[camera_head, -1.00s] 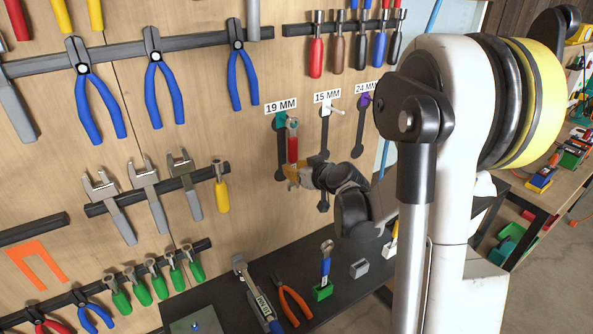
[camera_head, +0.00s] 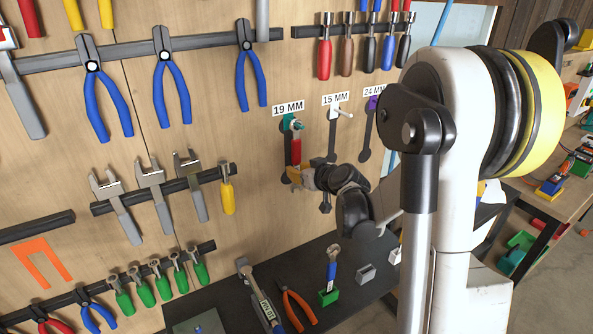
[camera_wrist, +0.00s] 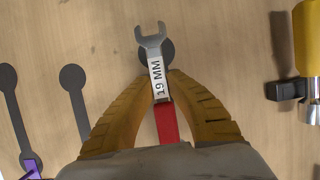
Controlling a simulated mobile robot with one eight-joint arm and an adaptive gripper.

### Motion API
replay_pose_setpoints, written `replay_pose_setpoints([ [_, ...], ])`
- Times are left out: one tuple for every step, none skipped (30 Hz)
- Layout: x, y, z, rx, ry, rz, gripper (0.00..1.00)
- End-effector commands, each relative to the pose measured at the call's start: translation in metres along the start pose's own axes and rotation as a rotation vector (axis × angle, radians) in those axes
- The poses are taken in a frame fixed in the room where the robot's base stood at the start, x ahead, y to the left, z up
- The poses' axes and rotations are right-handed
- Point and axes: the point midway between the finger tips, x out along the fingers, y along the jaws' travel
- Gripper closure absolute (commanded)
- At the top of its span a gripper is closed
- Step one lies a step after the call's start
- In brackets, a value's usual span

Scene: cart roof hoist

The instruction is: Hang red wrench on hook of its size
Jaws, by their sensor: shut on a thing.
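The red wrench (camera_head: 296,151) is upright against the pegboard, under the 19 MM sign (camera_head: 288,108). In the wrist view its grey open end and 19 MM label (camera_wrist: 157,76) show, with the red handle (camera_wrist: 166,122) below. My gripper (camera_head: 297,176) is shut on its lower part; the yellow fingers (camera_wrist: 162,88) flank it in the wrist view. The wrench's ring end overlaps the teal 19 MM hook (camera_head: 298,125), whose tip shows at the ring. I cannot tell how deep the hook sits in it. The white 15 MM hook (camera_head: 343,113) and purple 24 MM hook (camera_head: 374,102) are empty.
Dark wrench outlines (camera_head: 332,145) mark the board. Calipers and a yellow-handled tool (camera_head: 228,195) hang to the left. Screwdrivers (camera_head: 325,55) hang above. A dark shelf (camera_head: 225,318) below holds a blue-handled wrench (camera_head: 332,265) in a green block and orange pliers (camera_head: 296,308).

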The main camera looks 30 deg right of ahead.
Motion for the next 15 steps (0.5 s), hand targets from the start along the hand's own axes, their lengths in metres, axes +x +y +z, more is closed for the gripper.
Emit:
replay_pose_setpoints([
  [0.0,0.0001,-0.0001,0.0,0.0,0.0,1.0],
  [0.0,0.0001,-0.0001,0.0,0.0,0.0,1.0],
  [0.0,0.0001,-0.0001,0.0,0.0,0.0,1.0],
  [-0.0001,0.0001,-0.0001,0.0,0.0,0.0,0.81],
  [-0.0001,0.0001,-0.0001,0.0,0.0,0.0,0.72],
  [-0.0001,0.0001,-0.0001,0.0,0.0,0.0,0.62],
  [-0.0001,0.0001,-0.0001,0.0,0.0,0.0,0.62],
  [-0.0001,0.0001,-0.0001,0.0,0.0,0.0,0.62],
  [-0.0001,0.0001,0.0,0.0,0.0,0.0,0.62],
  [0.0,0.0001,0.0,0.0,0.0,0.0,0.62],
  [0.0,0.0001,0.0,0.0,0.0,0.0,0.62],
  [0.0,0.0001,0.0,0.0,0.0,0.0,0.62],
  [0.0,0.0,0.0002,0.0,0.0,0.0,0.62],
  [-0.0001,0.0001,0.0002,0.0,0.0,0.0,0.62],
  [-0.0009,0.0001,0.0001,0.0,0.0,0.0,0.62],
])
